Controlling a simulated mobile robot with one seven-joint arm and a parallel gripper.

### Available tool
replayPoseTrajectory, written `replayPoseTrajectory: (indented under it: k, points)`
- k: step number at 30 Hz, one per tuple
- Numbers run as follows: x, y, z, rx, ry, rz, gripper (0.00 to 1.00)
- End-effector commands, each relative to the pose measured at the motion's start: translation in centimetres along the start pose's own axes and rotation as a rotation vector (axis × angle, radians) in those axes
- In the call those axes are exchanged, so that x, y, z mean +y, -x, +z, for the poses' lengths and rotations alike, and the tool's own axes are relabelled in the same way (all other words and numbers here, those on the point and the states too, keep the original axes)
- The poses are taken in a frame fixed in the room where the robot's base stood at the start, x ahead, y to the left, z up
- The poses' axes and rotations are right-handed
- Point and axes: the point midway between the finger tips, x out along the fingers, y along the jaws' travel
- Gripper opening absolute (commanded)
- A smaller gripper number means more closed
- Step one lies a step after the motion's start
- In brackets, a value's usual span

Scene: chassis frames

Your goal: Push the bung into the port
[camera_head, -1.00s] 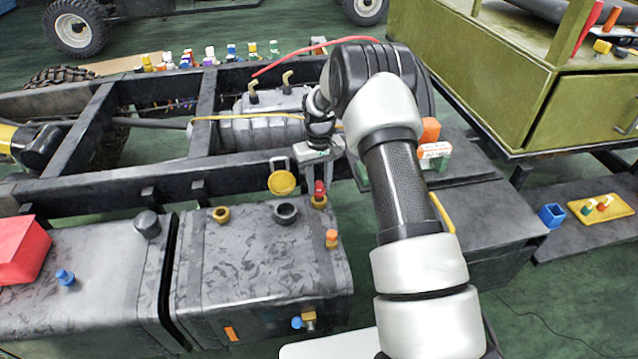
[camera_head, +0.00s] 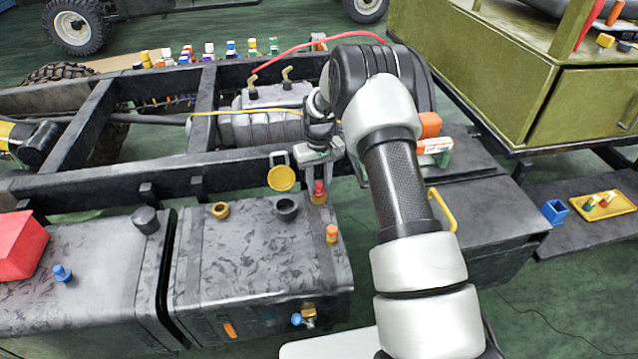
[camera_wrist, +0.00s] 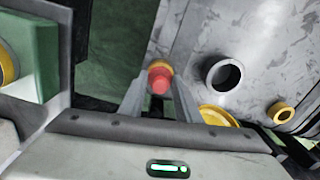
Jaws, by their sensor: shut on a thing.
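A red bung (camera_head: 319,187) is between the fingers of my gripper (camera_head: 319,184), over the right rear corner of the grey tank (camera_head: 262,262). My gripper is shut on it. A yellow-rimmed port (camera_head: 319,199) sits directly under the bung. In the wrist view the bung (camera_wrist: 160,80) lies between the two fingers, with a thin arc of the yellow port rim (camera_wrist: 160,66) showing behind it. The bung covers the port's opening, so I cannot tell how deep it sits.
A black open neck (camera_head: 287,209), a yellow-ringed port (camera_head: 220,210) and an orange-capped fitting (camera_head: 332,233) stand on the tank top. A yellow round cap (camera_head: 281,178) stands tilted just left of my gripper. The black frame rail (camera_head: 110,188) runs behind.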

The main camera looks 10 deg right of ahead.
Motion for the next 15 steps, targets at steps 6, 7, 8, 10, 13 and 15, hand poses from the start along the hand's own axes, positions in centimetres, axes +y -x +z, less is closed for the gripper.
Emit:
replayPoseTrajectory:
  k: [6,7,8,10,13,15]
  points:
    - [0.0,-0.66,0.0,0.0,0.0,0.0,0.09]
    - [0.0,-0.73,0.0,0.0,0.0,0.0,0.09]
    - [0.0,-0.81,0.0,0.0,0.0,0.0,0.09]
    - [0.0,-0.98,0.0,0.0,0.0,0.0,0.09]
    - [0.0,-0.87,-0.01,0.0,0.0,0.0,0.44]
    - [0.0,-0.87,-0.01,0.0,0.0,0.0,0.52]
